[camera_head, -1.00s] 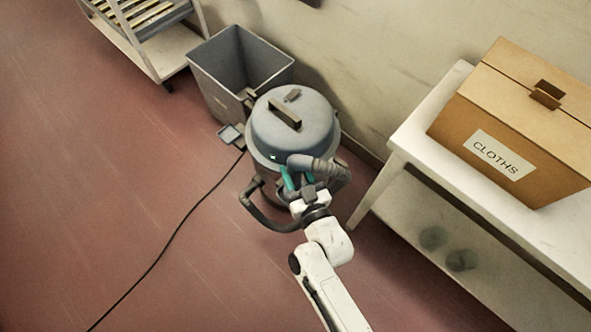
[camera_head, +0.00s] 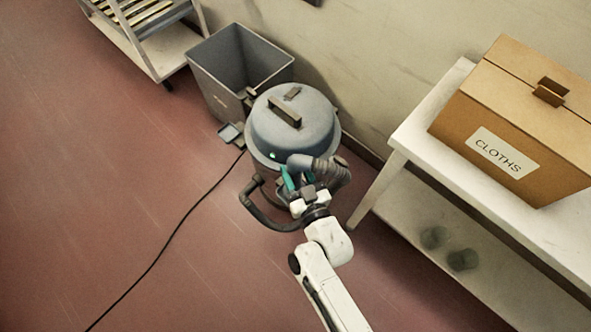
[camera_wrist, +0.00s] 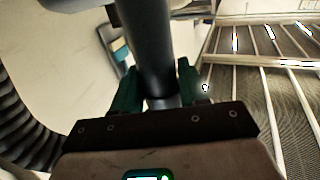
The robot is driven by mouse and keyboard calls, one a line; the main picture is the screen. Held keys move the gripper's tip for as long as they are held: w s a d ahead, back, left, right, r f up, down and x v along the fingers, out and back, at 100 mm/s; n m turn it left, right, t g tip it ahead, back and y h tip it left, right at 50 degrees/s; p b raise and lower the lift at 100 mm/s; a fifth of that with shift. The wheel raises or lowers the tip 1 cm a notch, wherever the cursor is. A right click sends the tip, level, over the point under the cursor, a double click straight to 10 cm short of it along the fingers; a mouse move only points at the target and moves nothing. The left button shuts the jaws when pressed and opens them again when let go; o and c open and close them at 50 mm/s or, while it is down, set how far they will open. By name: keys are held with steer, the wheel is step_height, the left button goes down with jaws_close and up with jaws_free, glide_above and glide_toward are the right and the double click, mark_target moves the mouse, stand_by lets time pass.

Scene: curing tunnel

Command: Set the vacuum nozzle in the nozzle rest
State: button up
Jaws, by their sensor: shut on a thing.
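My gripper (camera_head: 298,182), with teal fingers, is at the front of the grey drum vacuum (camera_head: 295,125). It is shut on the vacuum nozzle (camera_head: 305,162), a dark grey tube end with a ribbed hose (camera_head: 340,178) beside it. In the wrist view the nozzle (camera_wrist: 150,50) stands as a dark tube between the teal fingers (camera_wrist: 157,90). Its far end is out of that view. A small grey tray-like bracket (camera_head: 231,134) sits at the left of the vacuum, by the bin; I cannot tell if it is the nozzle rest.
A grey bin (camera_head: 222,98) stands behind the vacuum. A white table (camera_head: 425,140) with a CLOTHS box (camera_head: 500,140) is close on the right. A black cable (camera_head: 165,245) crosses the open red floor on the left. A wheeled rack (camera_head: 160,50) stands at the back left.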

steer(key=o, duration=1.3)
steer(key=shift+c, duration=0.2)
steer(key=shift+s, duration=0.1)
steer(key=v, duration=1)
steer(key=shift+s+d, duration=0.2)
steer(key=shift+s, duration=0.1)
